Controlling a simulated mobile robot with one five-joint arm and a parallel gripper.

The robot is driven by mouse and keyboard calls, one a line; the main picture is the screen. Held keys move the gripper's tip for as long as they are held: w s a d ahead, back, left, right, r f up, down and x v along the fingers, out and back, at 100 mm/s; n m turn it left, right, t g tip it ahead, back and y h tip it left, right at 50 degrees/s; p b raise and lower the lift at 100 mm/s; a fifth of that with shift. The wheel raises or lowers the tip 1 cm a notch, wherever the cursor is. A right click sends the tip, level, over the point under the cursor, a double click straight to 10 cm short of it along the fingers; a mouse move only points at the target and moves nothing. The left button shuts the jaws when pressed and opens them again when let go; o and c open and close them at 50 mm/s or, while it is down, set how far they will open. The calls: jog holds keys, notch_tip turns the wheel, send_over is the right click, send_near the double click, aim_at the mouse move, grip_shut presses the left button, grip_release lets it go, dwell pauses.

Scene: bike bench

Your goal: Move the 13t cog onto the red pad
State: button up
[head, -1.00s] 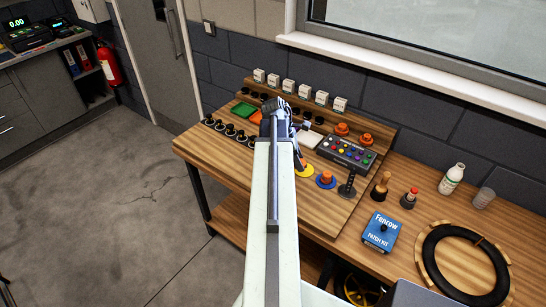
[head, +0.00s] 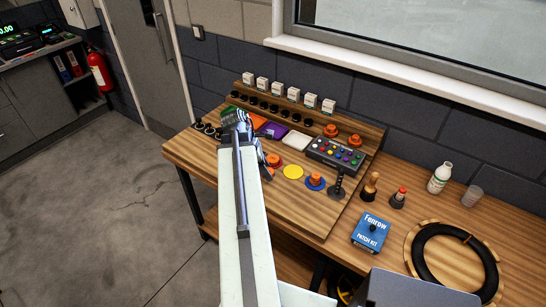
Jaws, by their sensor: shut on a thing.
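My gripper (head: 237,117) is over the left part of the wooden bench, seen from behind along my arm. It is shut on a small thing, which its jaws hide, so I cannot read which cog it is. A row of small black pieces (head: 207,128) stands at the bench's left edge, and another black row (head: 275,107) stands on the raised back shelf. No 13t marking is readable.
A purple pad (head: 272,130) and a white pad (head: 295,142) lie right of the gripper. White label boxes (head: 293,95) line the back.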

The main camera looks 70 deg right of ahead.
jog(key=b, duration=0.1)
send_over(275, 158)
jog(key=w, duration=0.1)
jog(key=shift+w+a+f, duration=0.2)
jog(key=shift+a+f, duration=0.15)
jog(key=shift+f, duration=0.3)
notch_tip(275, 158, down, 4)
jog(key=b, duration=0.4)
jog(key=shift+r, duration=0.25)
jog(key=shift+f, duration=0.2)
jog(key=o, duration=1.4)
jog(key=shift+c, duration=0.2)
